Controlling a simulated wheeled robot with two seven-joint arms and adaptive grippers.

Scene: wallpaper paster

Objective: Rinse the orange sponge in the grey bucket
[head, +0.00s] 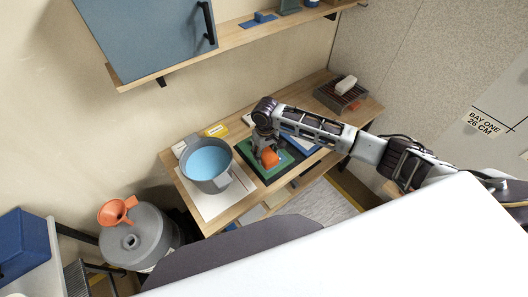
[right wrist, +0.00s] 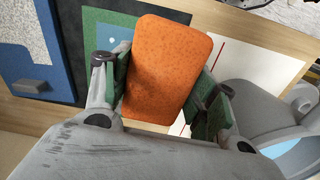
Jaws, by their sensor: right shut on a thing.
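The orange sponge (head: 270,157) is between the fingers of my right gripper (head: 265,150), just over the green and dark mat on the wooden bench. In the right wrist view the sponge (right wrist: 166,70) fills the space between the two green-padded fingertips (right wrist: 160,85), and the gripper is shut on it. The grey bucket (head: 223,181) stands to the left of the gripper on a white sheet, with blue water (head: 207,160) inside. Part of the bucket (right wrist: 260,105) shows at the right of the right wrist view. My left gripper is not in view.
The green mat (head: 282,161) lies right of the bucket on the bench (head: 232,211). A yellow item (head: 216,130) sits behind the bucket. A rack with a white block (head: 346,85) is at the bench's far right. A grey drum with an orange funnel (head: 117,211) stands at left. A shelf hangs above.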

